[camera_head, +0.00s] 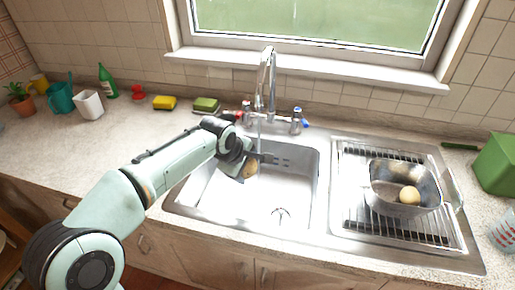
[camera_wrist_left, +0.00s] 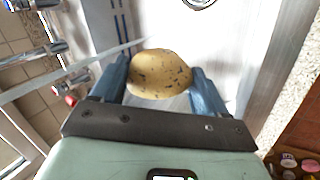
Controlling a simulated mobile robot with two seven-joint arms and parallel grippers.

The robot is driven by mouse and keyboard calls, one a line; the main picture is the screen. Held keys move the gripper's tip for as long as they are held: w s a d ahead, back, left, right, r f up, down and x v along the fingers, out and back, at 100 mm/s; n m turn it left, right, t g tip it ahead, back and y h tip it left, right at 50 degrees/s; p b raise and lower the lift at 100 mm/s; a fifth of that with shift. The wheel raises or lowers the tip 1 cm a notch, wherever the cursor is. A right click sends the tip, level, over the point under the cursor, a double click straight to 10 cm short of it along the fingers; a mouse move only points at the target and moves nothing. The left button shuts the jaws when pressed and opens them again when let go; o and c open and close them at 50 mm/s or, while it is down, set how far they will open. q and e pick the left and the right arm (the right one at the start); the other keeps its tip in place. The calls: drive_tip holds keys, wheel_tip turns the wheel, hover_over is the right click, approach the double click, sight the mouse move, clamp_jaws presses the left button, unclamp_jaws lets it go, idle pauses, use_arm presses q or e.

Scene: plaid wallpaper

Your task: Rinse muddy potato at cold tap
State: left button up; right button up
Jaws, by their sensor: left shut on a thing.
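My left gripper (camera_head: 256,161) is shut on a potato (camera_head: 250,169) and holds it above the left part of the steel sink basin (camera_head: 290,190), under the tall curved tap (camera_head: 270,80). In the left wrist view the potato (camera_wrist_left: 160,74) is tan with dark mud specks, between the blue fingers of the gripper (camera_wrist_left: 163,88). A thin pale streak, apparently water, runs from the tap to the potato. The tap has a blue-marked handle (camera_head: 297,121) on the right and a red-marked one (camera_head: 246,112) on the left. My right gripper is not in view.
A metal bowl (camera_head: 385,206) holding another potato (camera_head: 409,195) stands on the draining rack (camera_head: 356,240) at right. A green box (camera_head: 496,165) and measuring cup (camera_head: 503,233) are further right. Sponges (camera_head: 165,102), a green bottle (camera_head: 107,82) and mugs (camera_head: 60,98) line the back left counter.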

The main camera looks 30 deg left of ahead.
use_arm(q)
drive_tip(key=s+r, duration=0.3)
drive_tip(key=s, duration=0.1)
drive_tip(key=shift+s+r+p, duration=0.35)
drive_tip(key=shift+r+p, duration=0.05)
